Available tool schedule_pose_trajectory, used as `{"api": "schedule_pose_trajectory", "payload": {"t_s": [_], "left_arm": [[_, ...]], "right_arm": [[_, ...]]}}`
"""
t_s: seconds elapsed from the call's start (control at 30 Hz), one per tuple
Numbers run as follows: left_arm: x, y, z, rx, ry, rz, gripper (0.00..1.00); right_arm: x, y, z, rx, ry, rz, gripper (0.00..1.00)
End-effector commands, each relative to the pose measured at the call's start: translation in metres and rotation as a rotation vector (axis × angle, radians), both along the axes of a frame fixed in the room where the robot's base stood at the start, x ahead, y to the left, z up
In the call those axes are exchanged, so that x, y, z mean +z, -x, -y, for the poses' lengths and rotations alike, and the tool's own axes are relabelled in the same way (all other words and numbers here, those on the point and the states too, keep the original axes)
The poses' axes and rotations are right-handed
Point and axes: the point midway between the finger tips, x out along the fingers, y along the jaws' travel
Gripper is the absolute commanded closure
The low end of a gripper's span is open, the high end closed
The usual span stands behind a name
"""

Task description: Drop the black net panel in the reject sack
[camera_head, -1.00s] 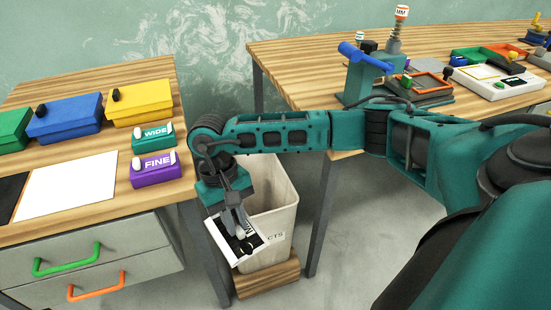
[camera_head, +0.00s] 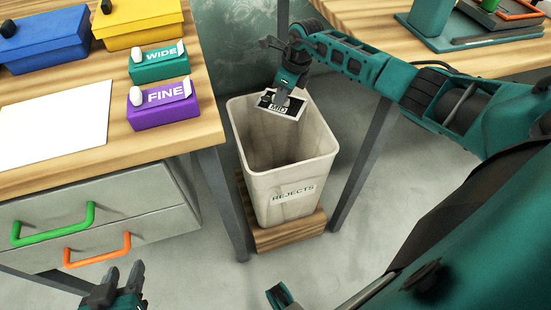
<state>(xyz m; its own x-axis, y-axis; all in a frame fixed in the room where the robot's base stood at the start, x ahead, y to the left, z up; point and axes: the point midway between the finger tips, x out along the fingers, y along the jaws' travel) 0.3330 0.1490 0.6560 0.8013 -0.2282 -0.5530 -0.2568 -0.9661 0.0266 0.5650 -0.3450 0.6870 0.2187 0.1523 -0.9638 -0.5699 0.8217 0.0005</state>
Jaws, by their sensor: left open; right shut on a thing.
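The net panel (camera_head: 298,106), a small flat piece with a white frame, a black middle and a "MID" label, hangs in my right gripper (camera_head: 282,100). That gripper is shut on it, pointing down over the far part of the reject sack's opening. I cannot tell the panel's exact height over the rim. The reject sack (camera_head: 268,182) is a cream, open-topped bin marked "REJECTS"; the inside that shows looks empty. My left gripper (camera_head: 124,270) is open and empty at the bottom left, in front of the drawers and apart from the sack.
The sack stands on a wooden base (camera_head: 290,234) between two tables. The left table (camera_head: 60,175) holds a purple "FINE" box (camera_head: 160,112), a teal "WIDE" box (camera_head: 158,68), blue and yellow boxes and a white sheet. A table leg (camera_head: 352,185) stands close on the sack's right.

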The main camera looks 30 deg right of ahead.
Motion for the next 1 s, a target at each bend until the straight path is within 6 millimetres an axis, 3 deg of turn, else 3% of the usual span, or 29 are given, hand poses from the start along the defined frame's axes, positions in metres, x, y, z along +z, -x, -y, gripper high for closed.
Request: {"api": "schedule_pose_trajectory", "payload": {"t_s": [0.27,0.7,1.0], "left_arm": [[-0.009,0.0,0.0,-0.003,0.0,0.003,0.57],[-0.052,0.005,0.0,-0.003,0.0,-0.017,0.57],[-0.044,0.002,0.005,-0.001,0.015,-0.01,0.57]], "right_arm": [[-0.015,-0.001,0.005,-0.062,-0.002,0.0,1.0],[-0.062,-0.001,0.004,-0.058,-0.002,0.0,1.0],[-0.064,-0.001,0.005,-0.057,0.0,0.0,1.0]]}}
